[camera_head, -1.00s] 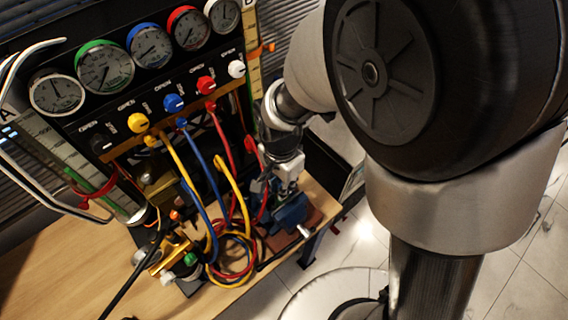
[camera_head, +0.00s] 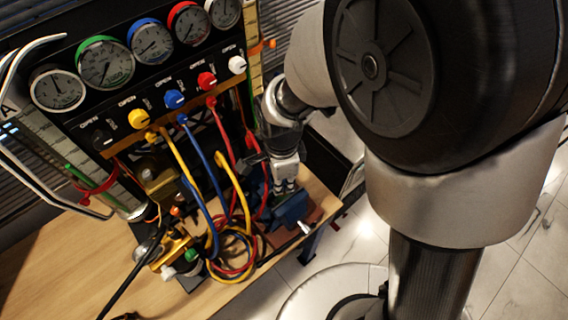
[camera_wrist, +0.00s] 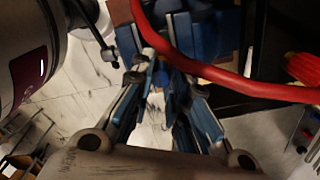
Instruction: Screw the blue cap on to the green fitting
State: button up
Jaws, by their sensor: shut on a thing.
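My gripper (camera_head: 285,184) points down just above a blue vise-like block (camera_head: 293,210) at the front right of the rig. In the wrist view its fingers (camera_wrist: 158,88) are closed around a small blue piece, which looks like the blue cap (camera_wrist: 160,74). The fingers hide most of it. A small green part (camera_head: 190,256) shows on the brass valve assembly (camera_head: 172,250) at the lower left, well apart from my gripper. I cannot tell whether it is the green fitting. No green shows at my fingertips, so whether the cap touches a fitting is hidden.
Yellow, blue and red hoses (camera_head: 232,250) loop left of my gripper. The gauge panel (camera_head: 150,95) stands behind. The wooden bench top (camera_head: 75,265) is clear at the left.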

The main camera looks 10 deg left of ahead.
jog(key=m, duration=0.3)
jog(key=shift+m, duration=1.1)
jog(key=shift+m, duration=1.3)
jog(key=o, duration=0.6)
jog(key=shift+o, duration=0.2)
jog(key=o, duration=0.5)
